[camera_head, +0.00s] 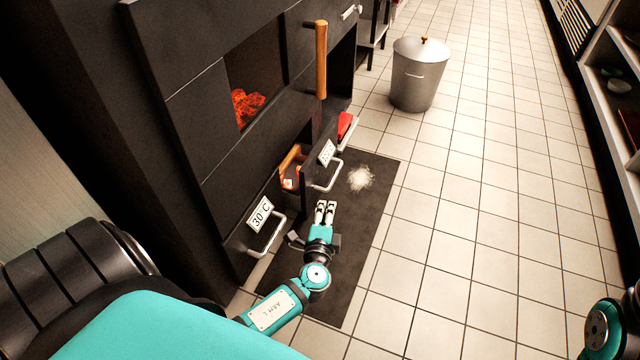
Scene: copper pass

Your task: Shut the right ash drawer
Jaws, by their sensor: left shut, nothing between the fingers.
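The right ash drawer (307,184) is the farther of two low drawers in the black oven front. It stands out from the front, and its open top shows reddish-brown contents. A metal bar handle (328,178) and a white label are on its face. My left gripper (326,204) is shut and empty, low over the dark mat, just in front of and on the near side of that drawer face. I cannot tell whether it touches the handle. Part of my right arm shows at the bottom right corner; its gripper is out of view.
The nearer drawer (262,215), labelled 30 C, looks flush and has a bar handle. A dark mat (370,200) with a pale ash pile (360,178) lies on the tiles. A lidded metal bin (418,80) stands beyond. The tiled floor to the right is clear.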

